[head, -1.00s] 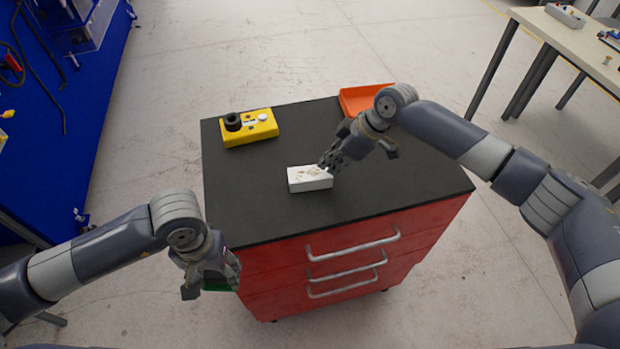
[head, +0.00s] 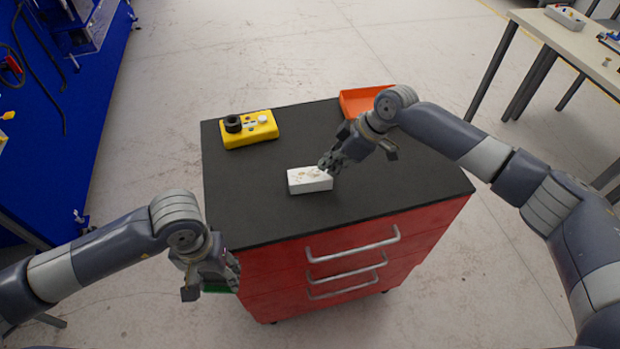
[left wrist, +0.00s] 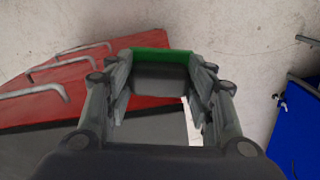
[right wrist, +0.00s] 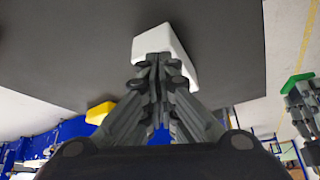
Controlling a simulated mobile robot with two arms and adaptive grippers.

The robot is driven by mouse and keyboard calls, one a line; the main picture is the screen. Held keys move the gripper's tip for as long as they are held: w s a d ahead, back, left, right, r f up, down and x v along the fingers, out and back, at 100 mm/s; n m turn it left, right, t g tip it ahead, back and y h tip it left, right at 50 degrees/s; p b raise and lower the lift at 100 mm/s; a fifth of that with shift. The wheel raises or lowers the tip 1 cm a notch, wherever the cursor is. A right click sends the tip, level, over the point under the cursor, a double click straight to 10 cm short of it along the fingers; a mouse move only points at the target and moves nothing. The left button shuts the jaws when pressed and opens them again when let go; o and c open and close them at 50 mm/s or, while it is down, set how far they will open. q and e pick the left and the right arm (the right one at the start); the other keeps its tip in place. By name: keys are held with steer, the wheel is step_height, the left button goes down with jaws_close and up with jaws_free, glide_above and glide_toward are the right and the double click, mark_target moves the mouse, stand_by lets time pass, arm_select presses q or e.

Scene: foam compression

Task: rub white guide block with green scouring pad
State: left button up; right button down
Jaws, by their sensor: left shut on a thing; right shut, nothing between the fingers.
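The white guide block (head: 308,181) lies on the black top of the red cabinet, with brownish marks on its upper face. My right gripper (head: 331,166) is shut with nothing between its fingers, its tips at the block's right end. In the right wrist view the block (right wrist: 160,42) is right at the shut fingertips (right wrist: 158,66); I cannot tell whether they press on it. My left gripper (head: 215,282) hangs off the cabinet's front left, shut on the green scouring pad (left wrist: 163,55). In the head view the pad (head: 217,288) is mostly hidden behind the gripper.
A yellow block (head: 250,129) with a black ring and small parts stands at the back left of the black cabinet top (head: 250,200). An orange tray (head: 362,100) is at the back right, partly behind my right arm. The left front of the top is clear.

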arm_select(q)
steer(key=shift+f, duration=0.15)
arm_select(e)
steer(key=shift+f, duration=0.3)
steer(key=shift+r, duration=0.15)
